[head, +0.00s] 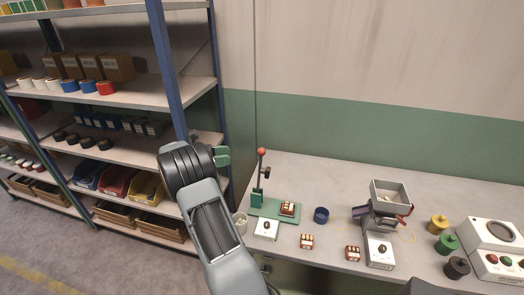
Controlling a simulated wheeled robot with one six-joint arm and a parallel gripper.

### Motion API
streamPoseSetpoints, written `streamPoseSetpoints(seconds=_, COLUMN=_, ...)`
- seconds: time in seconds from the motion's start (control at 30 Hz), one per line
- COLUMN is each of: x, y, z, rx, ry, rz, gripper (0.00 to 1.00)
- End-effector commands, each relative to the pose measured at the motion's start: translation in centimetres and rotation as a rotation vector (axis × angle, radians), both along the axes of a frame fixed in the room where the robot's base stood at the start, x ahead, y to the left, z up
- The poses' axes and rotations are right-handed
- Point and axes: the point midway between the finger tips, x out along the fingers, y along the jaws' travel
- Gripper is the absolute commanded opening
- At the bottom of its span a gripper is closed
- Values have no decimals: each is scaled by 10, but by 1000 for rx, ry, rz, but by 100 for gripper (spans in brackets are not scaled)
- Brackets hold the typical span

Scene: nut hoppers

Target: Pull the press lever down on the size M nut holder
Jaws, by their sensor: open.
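A small lever press (260,195) stands on a green base near the left end of the workbench. Its lever rises upright and ends in a red ball knob (261,151). A brown block with pale spots (288,208) sits on the base, right of the press column. No size marking is readable, so I cannot tell which holder is size M. My gripper (224,156) shows as a green part at the end of my dark wrist, open, left of the red knob and apart from it in the picture. Its fingers are mostly hidden.
A grey hopper (389,194) stands right of the press. Brown blocks (307,241) (352,253), a blue cup (321,215) and a white box (266,229) lie nearby. Yellow, green and black weights (447,243) and a white scale (495,240) stand at right. Shelving (180,95) rises at left.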

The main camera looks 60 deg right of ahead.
Motion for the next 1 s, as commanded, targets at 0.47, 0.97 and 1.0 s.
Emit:
streamPoseSetpoints(seconds=0.47, x=-61, y=-57, z=2, rx=-1, ry=12, rz=-7, gripper=56)
streamPoseSetpoints(seconds=0.97, x=-98, y=-91, z=0, rx=-3, ry=10, rz=-3, gripper=56)
streamPoseSetpoints(seconds=1.0, x=-98, y=-92, z=0, rx=-2, ry=11, rz=-3, gripper=56)
